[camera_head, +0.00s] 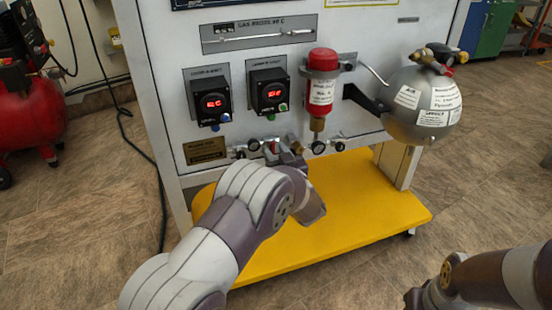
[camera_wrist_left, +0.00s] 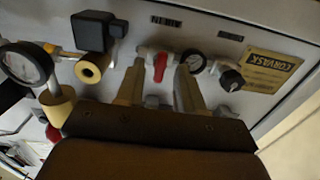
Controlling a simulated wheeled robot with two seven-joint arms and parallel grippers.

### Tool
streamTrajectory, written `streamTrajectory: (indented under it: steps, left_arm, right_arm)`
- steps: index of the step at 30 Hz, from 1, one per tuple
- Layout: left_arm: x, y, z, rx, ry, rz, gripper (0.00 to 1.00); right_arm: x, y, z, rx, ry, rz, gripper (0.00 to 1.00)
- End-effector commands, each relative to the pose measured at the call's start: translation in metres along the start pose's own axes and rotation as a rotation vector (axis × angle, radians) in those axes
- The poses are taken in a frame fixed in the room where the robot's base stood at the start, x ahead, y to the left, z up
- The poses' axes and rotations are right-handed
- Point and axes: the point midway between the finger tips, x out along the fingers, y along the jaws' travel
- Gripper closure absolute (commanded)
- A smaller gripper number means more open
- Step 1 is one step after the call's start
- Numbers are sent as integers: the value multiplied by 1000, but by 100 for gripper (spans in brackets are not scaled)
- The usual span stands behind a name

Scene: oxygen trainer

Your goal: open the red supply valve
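The red supply valve (camera_wrist_left: 160,67) has a small red lever on a silver fitting in the pipe row low on the panel. It also shows in the head view (camera_head: 274,147), just left of my left gripper's tip. My left gripper (camera_wrist_left: 160,80) is open, its two fingers pointing at the panel. In the left wrist view the red lever appears in the gap between the fingertips; I cannot tell whether they touch it. In the head view the left gripper (camera_head: 284,154) partly covers the pipe row. Part of my right gripper (camera_head: 416,298) shows at the bottom edge; its fingers are not clear.
Gauges (camera_head: 319,147), a dark knob (camera_wrist_left: 231,80) and a black-topped brass fitting (camera_wrist_left: 98,38) flank the valve. A red cylinder (camera_head: 321,85) hangs above, and a grey sphere (camera_head: 425,104) juts out at right. The yellow base (camera_head: 350,215) extends below.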

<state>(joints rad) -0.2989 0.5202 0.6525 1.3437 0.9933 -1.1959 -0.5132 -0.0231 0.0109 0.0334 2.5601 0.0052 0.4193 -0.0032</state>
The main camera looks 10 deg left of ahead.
Motion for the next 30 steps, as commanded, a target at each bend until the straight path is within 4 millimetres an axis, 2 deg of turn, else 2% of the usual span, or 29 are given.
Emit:
streamTrajectory:
  steps: [6,7,10,11,22,30]
  left_arm:
    - [1,0,-1,0,0,1,63]
    - [1,0,-1,0,0,1,66]
    - [1,0,-1,-1,0,1,99]
    - [1,0,-1,-1,0,1,100]
    - [1,0,-1,-35,-1,1,100]
    - [1,0,-1,-199,-1,1,100]
  right_arm:
    - [0,0,0,0,0,0,57]
    - [0,0,0,0,0,0,57]
    - [0,0,0,0,0,0,57]
    - [0,0,0,0,0,0,57]
    - [-2,0,0,0,0,0,57]
    - [-6,0,-1,0,0,0,57]
